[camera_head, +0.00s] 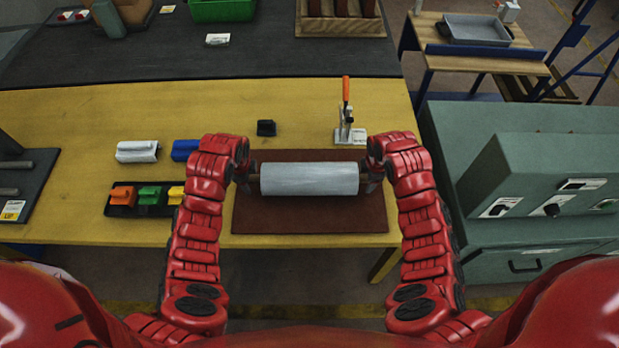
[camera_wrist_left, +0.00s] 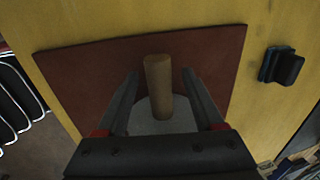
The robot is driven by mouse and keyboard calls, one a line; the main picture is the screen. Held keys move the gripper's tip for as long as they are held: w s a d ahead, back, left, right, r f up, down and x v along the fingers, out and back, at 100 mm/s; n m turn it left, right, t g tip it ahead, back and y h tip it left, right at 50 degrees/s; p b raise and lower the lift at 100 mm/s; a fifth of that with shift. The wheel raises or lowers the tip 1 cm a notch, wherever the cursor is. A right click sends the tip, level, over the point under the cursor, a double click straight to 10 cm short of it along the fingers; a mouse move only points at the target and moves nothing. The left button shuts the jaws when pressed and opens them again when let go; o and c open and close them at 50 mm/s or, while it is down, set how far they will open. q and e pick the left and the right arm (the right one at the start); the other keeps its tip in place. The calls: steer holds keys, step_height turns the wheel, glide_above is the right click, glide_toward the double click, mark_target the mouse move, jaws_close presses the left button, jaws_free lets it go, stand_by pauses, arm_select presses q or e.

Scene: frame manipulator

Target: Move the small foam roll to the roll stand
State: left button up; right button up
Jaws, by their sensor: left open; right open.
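The foam roll (camera_head: 310,179) is a pale grey cylinder with a brown core, lying sideways on a brown-red mat (camera_head: 310,219). My left gripper (camera_head: 247,182) is at the roll's left end. In the left wrist view my left gripper (camera_wrist_left: 160,80) is open, its fingers on either side of the protruding core (camera_wrist_left: 158,85), with gaps visible. The grey roll end (camera_wrist_left: 150,122) shows behind the core. My right gripper (camera_head: 371,180) is open at the roll's right end, its fingers partly hidden by the arm. A dark stand with grey bars (camera_head: 25,190), possibly the roll stand, is at the left edge.
A toggle clamp with an orange handle (camera_head: 346,95) stands behind the mat. A black block (camera_head: 266,128), white block (camera_head: 137,151), blue block (camera_head: 185,150) and a black tray of coloured blocks (camera_head: 122,208) lie left. A green machine (camera_head: 540,190) stands right.

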arm_select(q)
steer(key=shift+f, duration=0.15)
arm_select(e)
steer(key=shift+f, duration=0.1)
arm_select(q)
jaws_close()
arm_select(e)
jaws_close()
stand_by(1.1)
